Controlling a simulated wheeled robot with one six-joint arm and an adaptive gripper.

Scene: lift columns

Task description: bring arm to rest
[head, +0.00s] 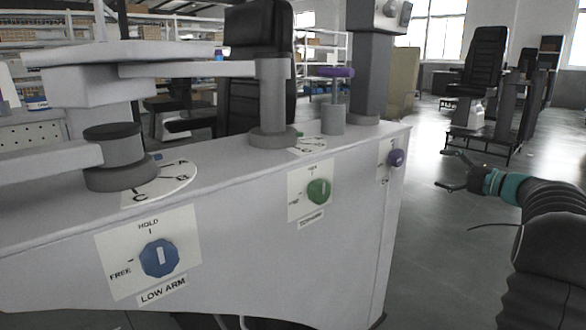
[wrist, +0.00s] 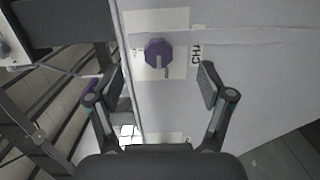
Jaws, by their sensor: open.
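My gripper (head: 445,170) is open and empty at the right, beyond the console's right end and apart from it. In the wrist view its open fingers (wrist: 160,88) frame the purple knob (wrist: 158,53), which is ahead of them. The purple knob (head: 397,158) sits on the console's front face. The blue knob (head: 160,258) is labelled LOW ARM; its white mark stands upright, toward HOLD. The green knob (head: 318,192) also has its mark about upright. A thick grey low arm (head: 45,162) meets a round pivot (head: 113,150) above a dial plate. A second arm (head: 190,70) meets a taller post (head: 272,95).
The pale console (head: 240,250) fills the left and middle. A dark chair (head: 255,80) stands behind it, and another chair (head: 485,65) stands at the back right. Grey floor (head: 440,270) is open right of the console.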

